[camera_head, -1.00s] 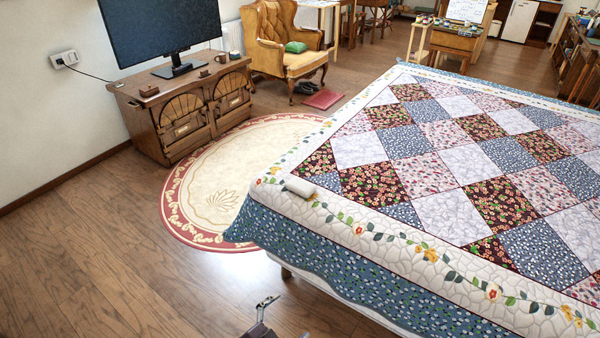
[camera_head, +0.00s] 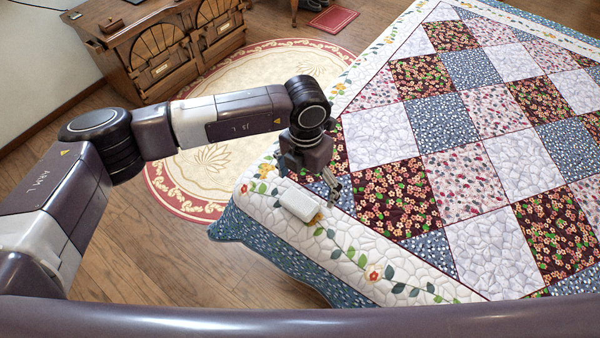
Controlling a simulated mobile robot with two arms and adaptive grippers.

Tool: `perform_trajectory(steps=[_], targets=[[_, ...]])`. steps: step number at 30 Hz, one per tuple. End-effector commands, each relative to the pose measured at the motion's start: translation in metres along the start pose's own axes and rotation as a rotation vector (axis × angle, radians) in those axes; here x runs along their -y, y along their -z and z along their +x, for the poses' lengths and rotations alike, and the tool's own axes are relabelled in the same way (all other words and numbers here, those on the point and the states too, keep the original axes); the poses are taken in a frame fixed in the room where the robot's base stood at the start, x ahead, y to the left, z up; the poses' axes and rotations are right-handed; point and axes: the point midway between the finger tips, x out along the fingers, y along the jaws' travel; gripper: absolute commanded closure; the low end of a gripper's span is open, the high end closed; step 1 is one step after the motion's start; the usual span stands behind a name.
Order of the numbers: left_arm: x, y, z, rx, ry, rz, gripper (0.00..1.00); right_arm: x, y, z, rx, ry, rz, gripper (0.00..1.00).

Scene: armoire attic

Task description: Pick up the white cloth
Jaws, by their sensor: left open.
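The white cloth (camera_head: 297,201) is a small folded white block lying on the near left corner of the quilted bed (camera_head: 375,240), on its pale floral border. My left arm comes in from the left, and my left gripper (camera_head: 333,196) hangs just above the bed, right beside the cloth at its upper right. The gripper is open with nothing between its fingers. Part of the gripper is hidden behind its own wrist. I cannot tell whether a finger touches the quilt. My right gripper is not in view.
A wooden cabinet (camera_head: 160,62) stands at the upper left. A round cream and red rug (camera_head: 200,186) lies on the wood floor between it and the bed. A red flat item (camera_head: 334,20) lies on the floor at the top. The bed's patchwork top is otherwise clear.

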Motion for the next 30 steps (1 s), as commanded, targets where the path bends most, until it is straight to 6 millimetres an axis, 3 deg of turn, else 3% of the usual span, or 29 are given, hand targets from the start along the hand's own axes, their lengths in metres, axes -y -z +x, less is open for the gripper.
perform_trajectory(steps=[12,16,21,28,30], targets=[[-0.013,0.004,0.033,-0.001,-0.039,0.007,0.07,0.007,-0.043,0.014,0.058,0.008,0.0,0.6],[-0.017,0.008,0.051,-0.003,-0.039,0.008,0.07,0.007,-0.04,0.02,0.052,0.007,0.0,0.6],[-0.019,0.008,0.075,-0.001,-0.037,0.008,0.07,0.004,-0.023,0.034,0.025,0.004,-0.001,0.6],[-0.019,0.008,0.075,0.0,-0.037,0.008,0.07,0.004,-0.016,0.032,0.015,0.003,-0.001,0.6],[-0.019,0.008,0.075,0.0,-0.037,0.008,0.14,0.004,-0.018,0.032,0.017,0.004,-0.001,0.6]])
